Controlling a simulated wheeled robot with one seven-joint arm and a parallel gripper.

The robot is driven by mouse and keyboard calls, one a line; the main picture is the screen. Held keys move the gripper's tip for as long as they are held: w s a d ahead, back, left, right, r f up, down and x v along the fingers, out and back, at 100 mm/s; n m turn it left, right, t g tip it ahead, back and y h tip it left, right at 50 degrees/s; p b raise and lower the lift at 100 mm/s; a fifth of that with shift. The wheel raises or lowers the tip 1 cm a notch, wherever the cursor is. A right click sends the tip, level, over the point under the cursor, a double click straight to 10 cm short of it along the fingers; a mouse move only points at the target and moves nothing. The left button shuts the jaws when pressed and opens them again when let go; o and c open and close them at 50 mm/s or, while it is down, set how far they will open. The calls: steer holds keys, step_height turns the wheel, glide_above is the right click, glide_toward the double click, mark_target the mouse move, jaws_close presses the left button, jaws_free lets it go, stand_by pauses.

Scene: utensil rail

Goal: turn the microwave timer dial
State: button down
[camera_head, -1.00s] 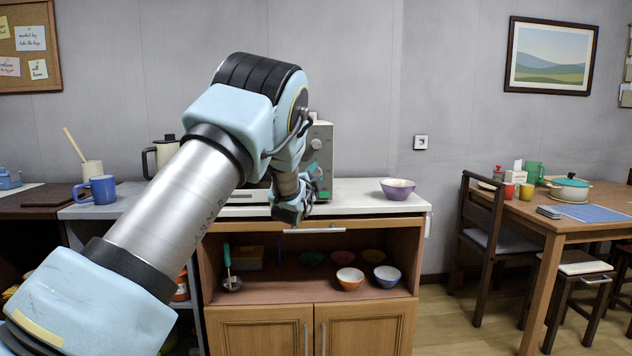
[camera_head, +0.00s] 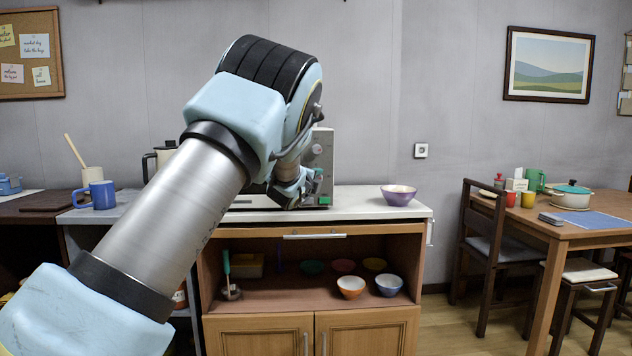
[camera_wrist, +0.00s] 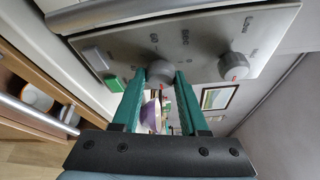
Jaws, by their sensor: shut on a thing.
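The microwave (camera_head: 324,145) stands on the counter, mostly hidden behind my arm in the head view. Its grey control panel fills the upper part of the wrist view. The timer dial (camera_wrist: 160,72), a round grey knob with printed marks around it, sits between my green fingertips. My gripper (camera_wrist: 161,76) is shut on this dial; it also shows in the head view (camera_head: 316,182) at the panel's lower part. A second grey dial (camera_wrist: 232,66), near the word "Low", is beside the right finger and free. It shows above my gripper in the head view (camera_head: 316,149).
A green button (camera_wrist: 96,58) lies on the panel left of the held dial in the wrist view. A purple bowl (camera_head: 398,195) stands on the counter (camera_head: 360,207) right of the microwave. A kettle (camera_head: 160,158) is to its left. The counter between microwave and bowl is clear.

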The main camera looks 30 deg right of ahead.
stand_by(0.3)
steer(key=shift+c, duration=2.2)
jaws_free()
steer(key=b+v, duration=0.1)
steer(key=v, duration=0.9)
steer(key=shift+s+a+b, duration=0.25)
steer(key=shift+s+b, duration=0.05)
steer(key=shift+b, duration=0.05)
